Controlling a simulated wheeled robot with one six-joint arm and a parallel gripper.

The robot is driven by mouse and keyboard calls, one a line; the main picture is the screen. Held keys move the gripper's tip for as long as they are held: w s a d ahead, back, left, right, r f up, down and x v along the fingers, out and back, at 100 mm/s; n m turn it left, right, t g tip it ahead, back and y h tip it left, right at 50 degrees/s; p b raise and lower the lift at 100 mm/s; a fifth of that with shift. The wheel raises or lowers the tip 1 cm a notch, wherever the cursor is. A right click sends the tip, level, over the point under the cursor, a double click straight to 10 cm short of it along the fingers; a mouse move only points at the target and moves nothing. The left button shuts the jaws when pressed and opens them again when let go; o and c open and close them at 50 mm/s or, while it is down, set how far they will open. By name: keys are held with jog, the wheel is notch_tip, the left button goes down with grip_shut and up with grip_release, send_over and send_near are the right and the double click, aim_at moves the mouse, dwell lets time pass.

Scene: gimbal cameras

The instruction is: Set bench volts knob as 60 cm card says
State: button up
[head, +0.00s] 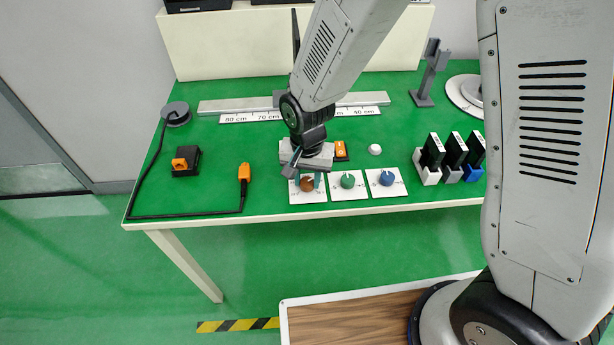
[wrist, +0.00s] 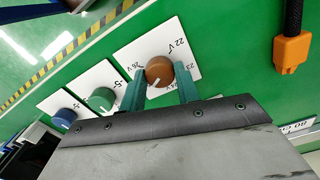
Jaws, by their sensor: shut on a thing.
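The brown knob (head: 307,185) sits on a white plate at the bench's front edge, leftmost of three knobs in the head view. My gripper (head: 307,180) points down over it, with one teal finger on each side. In the wrist view my gripper (wrist: 160,88) is shut on the brown knob (wrist: 158,70), and its white pointer line faces the fingers' side. Its plate (wrist: 140,48) shows "22 V" and "26 V"; other marks are partly hidden. Black cards (head: 454,149) stand in holders at the right; their text is too small to read.
The green knob (head: 347,181) and blue knob (head: 386,178) are close on the right. A ruler (head: 235,118) lies behind along a metal rail. An orange plug (head: 244,173) with black cable and a black block (head: 186,162) are at the left. A white dome (head: 375,149) stands behind the knobs.

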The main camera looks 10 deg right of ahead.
aim_at(307, 182)
jog(key=o, duration=1)
notch_tip(307, 182, up, 8)
jog(key=shift+f, duration=0.1)
dwell(0.4)
